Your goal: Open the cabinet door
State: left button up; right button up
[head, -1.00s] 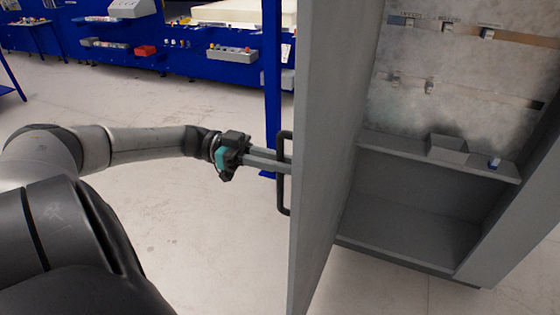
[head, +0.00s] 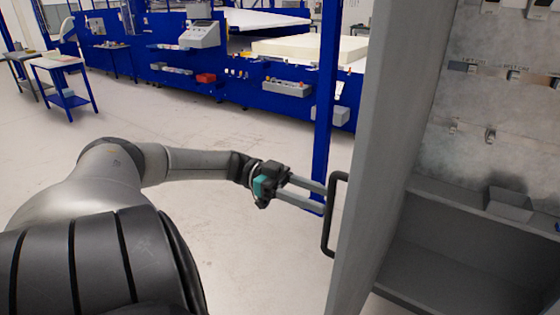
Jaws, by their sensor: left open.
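The grey cabinet door (head: 378,150) stands swung open, seen nearly edge-on, with a dark bar handle (head: 331,222) on its left face. My left gripper (head: 323,198) comes in from the left at handle height. Its two fingers are apart and empty, pointing at the handle. The fingertips end just left of the handle bar; I cannot tell if they touch it. The open cabinet (head: 435,245) shows its inside, with a shelf and a rear panel. My right gripper is not in view.
A small grey box (head: 508,203) sits on the cabinet shelf. A blue post (head: 323,100) stands behind the gripper. Blue machinery (head: 225,85) lines the back, with a blue-framed table (head: 62,75) at left. The floor between is clear.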

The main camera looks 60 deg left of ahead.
pick_arm(q)
jog(key=b+v, duration=0.5)
jog(key=v, duration=0.7)
jog(key=shift+a, duration=0.15)
